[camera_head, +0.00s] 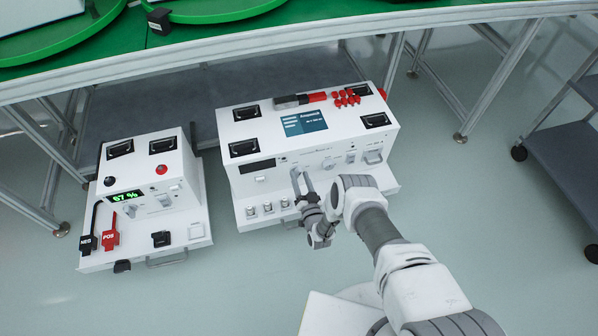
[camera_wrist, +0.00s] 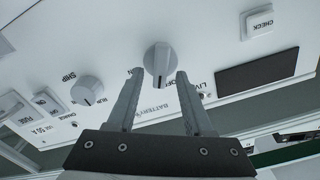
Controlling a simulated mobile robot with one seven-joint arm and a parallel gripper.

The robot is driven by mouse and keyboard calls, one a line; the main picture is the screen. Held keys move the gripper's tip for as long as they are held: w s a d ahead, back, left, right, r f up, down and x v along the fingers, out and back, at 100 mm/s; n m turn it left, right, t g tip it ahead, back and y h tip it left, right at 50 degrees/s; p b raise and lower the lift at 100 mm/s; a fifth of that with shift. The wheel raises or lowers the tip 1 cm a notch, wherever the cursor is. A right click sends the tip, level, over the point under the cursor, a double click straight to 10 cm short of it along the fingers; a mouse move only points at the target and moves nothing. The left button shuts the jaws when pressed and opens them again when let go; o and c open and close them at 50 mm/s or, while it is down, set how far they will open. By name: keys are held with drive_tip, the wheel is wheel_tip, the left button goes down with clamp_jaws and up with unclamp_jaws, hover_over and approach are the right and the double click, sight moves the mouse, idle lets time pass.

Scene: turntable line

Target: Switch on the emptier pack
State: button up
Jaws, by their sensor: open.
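The smaller left pack (camera_head: 150,172) is white, with a lit green display (camera_head: 125,196) reading 67 %. The larger right pack (camera_head: 300,150) is white, with a blue screen (camera_head: 304,123) on top and a dark, blank front display (camera_head: 257,168). My gripper (camera_head: 299,180) is at the right pack's front face. The dark display also shows there (camera_wrist: 258,74), with the CHECK button (camera_wrist: 258,22).
Another knob (camera_wrist: 87,91) and switches (camera_wrist: 46,102) sit left in the wrist view. Black and red leads (camera_head: 110,234) hang on the left pack. A green-topped table (camera_head: 200,35) stands behind both packs. A grey cart (camera_head: 565,120) stands right. Floor between is clear.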

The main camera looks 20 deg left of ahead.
drive_tip(key=shift+w+a, duration=0.2)
drive_tip(key=shift+w, duration=0.05)
clamp_jaws()
drive_tip(key=shift+d+m, duration=0.1)
drive_tip(key=shift+m, duration=0.2)
idle(0.3)
drive_tip(key=shift+w+d+m, duration=0.1)
drive_tip(key=shift+m, duration=0.9)
drive_tip(key=m, duration=1)
drive_tip(key=shift+w+f, duration=0.1)
drive_tip(key=shift+f, duration=0.3)
